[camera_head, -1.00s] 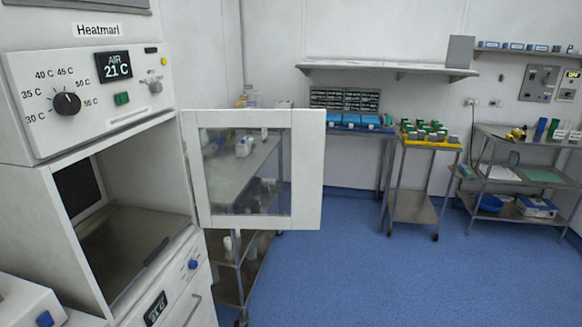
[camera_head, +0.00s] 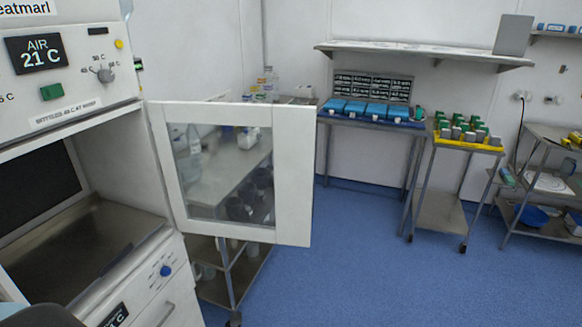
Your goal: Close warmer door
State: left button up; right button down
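The warmer (camera_head: 70,125) stands at the left, with a control panel reading 21 C. Its white-framed glass door (camera_head: 295,180) is open, swung out to the right of the compartment. The door's hinge side meets the right edge of the warmer opening. Through the glass I see a bench with bottles and dark containers. The open compartment (camera_head: 95,240) shows a bare shelf and a dark back panel. Neither of my grippers is in view. A dark rounded shape at the bottom left corner is too cropped to identify.
A metal cart (camera_head: 228,283) stands behind and below the door. A table with blue boxes (camera_head: 372,112) and a trolley with a yellow tray (camera_head: 468,142) stand along the back. Shelving (camera_head: 548,190) is at the right. The blue floor (camera_head: 370,275) in front is clear.

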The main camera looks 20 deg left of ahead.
aim_at(293, 126)
jog(key=i+l+z, duration=0.15)
jog(key=i, duration=0.45)
jog(key=i+l+z, duration=0.2)
jog(key=i, duration=0.45)
jog(key=i+u, duration=1.1)
jog(key=u, duration=0.35)
jog(key=i+l+u, duration=0.1)
jog(key=u, duration=0.4)
jog(key=i+l+u, duration=0.1)
jog(key=u, duration=0.35)
jog(key=i+u, duration=0.15)
jog(key=u, duration=0.3)
jog(key=i+l+u, duration=0.1)
jog(key=u, duration=0.35)
jog(key=i+l+u, duration=0.1)
jog(key=u, duration=0.35)
jog(key=i+l+u, duration=0.2)
jog(key=u, duration=0.2)
jog(key=i+l+u, duration=0.1)
jog(key=l+u, duration=0.3)
jog(key=k+l, duration=0.3)
jog(key=k+l+u, duration=0.15)
jog(key=k, duration=0.4)
jog(key=k+l, duration=0.35)
jog(key=k+l+u, duration=0.05)
